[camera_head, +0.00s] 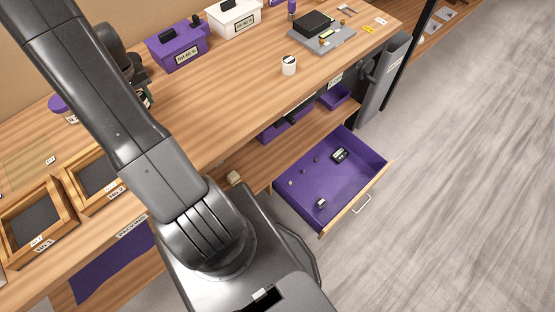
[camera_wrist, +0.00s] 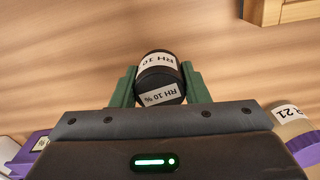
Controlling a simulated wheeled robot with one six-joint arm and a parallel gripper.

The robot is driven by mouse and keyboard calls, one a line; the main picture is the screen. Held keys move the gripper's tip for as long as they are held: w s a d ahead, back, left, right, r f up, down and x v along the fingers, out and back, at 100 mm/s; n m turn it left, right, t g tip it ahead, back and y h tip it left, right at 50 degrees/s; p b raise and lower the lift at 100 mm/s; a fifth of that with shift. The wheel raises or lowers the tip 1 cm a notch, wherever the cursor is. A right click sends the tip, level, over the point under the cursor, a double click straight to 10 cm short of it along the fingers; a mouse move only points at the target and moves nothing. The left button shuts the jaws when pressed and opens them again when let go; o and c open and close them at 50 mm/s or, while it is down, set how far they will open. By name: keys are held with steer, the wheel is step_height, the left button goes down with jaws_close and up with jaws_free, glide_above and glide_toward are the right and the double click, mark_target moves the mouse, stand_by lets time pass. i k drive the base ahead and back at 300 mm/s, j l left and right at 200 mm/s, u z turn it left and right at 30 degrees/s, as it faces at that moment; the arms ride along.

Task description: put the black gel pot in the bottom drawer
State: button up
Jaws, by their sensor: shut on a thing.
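The black gel pot (camera_wrist: 160,80), labelled "RH 10 %", sits between the green fingers of my gripper (camera_wrist: 160,88) in the wrist view. My gripper is shut on it, above the wooden bench top. In the head view my gripper (camera_head: 148,97) is mostly hidden behind my arm, over the left part of the bench, and I cannot make out the pot there. The purple bottom drawer (camera_head: 300,203) is pulled out below the bench, right of centre. It has a light wooden front with a pale handle (camera_head: 362,204), and a few small dark items lie inside.
A jar labelled "RH 21" (camera_wrist: 292,122) stands beside my gripper. Wooden trays (camera_head: 35,215) are at the left. A purple box (camera_head: 177,46), a white box (camera_head: 234,18), a white pot (camera_head: 289,65) and a grey scale (camera_head: 322,35) stand on the bench. The floor right of the drawer is clear.

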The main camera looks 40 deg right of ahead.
mark_target(338, 189)
steer(key=k+j+z, duration=0.1)
steer(key=z, duration=0.15)
steer(key=k+z, duration=0.3)
steer(key=k+l+u, duration=0.1)
steer(key=k+u, duration=0.15)
steer(key=u, duration=0.2)
steer(key=k+u, duration=0.2)
steer(key=u, duration=0.2)
steer(key=k+j+u, duration=0.1)
steer(key=k+u, duration=0.15)
steer(key=u, duration=0.2)
steer(key=k+l+u, duration=0.1)
steer(key=u, duration=0.3)
steer(key=k+u, duration=0.5)
steer(key=u, duration=0.25)
steer(key=k+u, duration=0.2)
steer(key=u, duration=0.2)
steer(key=k+l+u, duration=0.1)
steer(key=u, duration=0.3)
steer(key=k+u, duration=0.25)
steer(key=u, duration=0.15)
steer(key=k+u, duration=0.2)
steer(key=u, duration=0.15)
steer(key=k+j+u, duration=0.1)
steer(key=u, duration=0.3)
steer(key=k+l, duration=0.15)
steer(key=k, duration=0.35)
steer(key=k+l, duration=0.15)
steer(key=k, duration=0.35)
steer(key=z, duration=2.6)
